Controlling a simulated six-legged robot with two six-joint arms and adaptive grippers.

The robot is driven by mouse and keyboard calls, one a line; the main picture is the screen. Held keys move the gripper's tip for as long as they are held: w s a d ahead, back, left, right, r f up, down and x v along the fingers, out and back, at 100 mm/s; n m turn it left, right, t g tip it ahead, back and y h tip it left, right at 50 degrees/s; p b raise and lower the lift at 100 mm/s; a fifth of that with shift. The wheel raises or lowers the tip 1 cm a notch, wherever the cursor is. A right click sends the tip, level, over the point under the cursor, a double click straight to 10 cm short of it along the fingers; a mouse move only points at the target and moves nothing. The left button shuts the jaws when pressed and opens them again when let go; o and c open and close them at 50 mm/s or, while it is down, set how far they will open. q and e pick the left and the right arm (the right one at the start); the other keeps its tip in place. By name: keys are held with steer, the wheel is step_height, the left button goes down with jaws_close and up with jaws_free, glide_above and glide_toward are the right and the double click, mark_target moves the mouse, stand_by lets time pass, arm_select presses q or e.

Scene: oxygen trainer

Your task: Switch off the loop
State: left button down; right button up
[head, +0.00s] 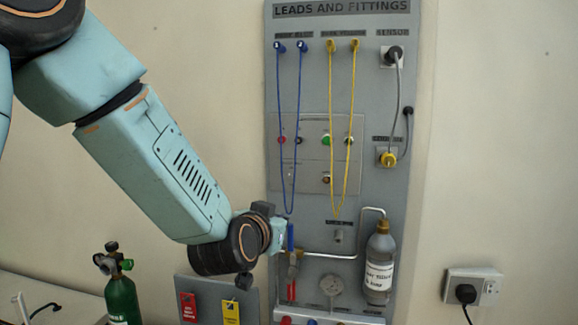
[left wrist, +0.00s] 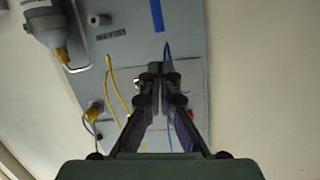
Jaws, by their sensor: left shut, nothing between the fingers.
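A grey wall board (head: 390,180) titled "LEADS AND FITTINGS" carries a pipe loop (head: 340,257). On its left side stands an upright blue lever (head: 290,237) with a valve body below it. The lever also shows as a blue strip at the top of the left wrist view (left wrist: 157,15). My left gripper (left wrist: 156,72) is shut and empty in front of the board. In the head view the gripper (head: 280,236) is small, beside the blue lever and partly hidden by my wrist. I cannot tell whether it touches the lever. My right gripper is not in view.
Blue cords (head: 278,120) and yellow cords (head: 331,120) hang from hooks above. A bottle (head: 380,262) hangs right of the pipe. A red handle (head: 291,290) and a round gauge (head: 332,286) sit below. A green cylinder (head: 122,297) stands lower left.

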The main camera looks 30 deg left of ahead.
arm_select(q)
steer(key=t+p, duration=0.1)
steer(key=p, duration=0.1)
glide_toward(293, 167)
steer(key=d+f+v, duration=0.1)
steer(key=v, duration=0.3)
steer(key=shift+a+r+y, duration=0.2)
steer(key=shift+a+y, duration=0.1)
steer(key=shift+y, duration=0.1)
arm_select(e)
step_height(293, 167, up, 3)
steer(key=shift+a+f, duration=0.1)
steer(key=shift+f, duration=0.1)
arm_select(q)
steer(key=shift+w, duration=0.2)
steer(key=p+x, duration=0.1)
steer(key=x, duration=0.8)
steer(key=shift+w+d+r+p, duration=0.1)
steer(key=shift+p, duration=0.25)
steer(key=shift+w, duration=0.1)
steer(key=shift+r, duration=0.1)
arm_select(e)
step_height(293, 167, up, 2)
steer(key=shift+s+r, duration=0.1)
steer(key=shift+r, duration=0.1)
arm_select(q)
steer(key=shift+w, duration=0.1)
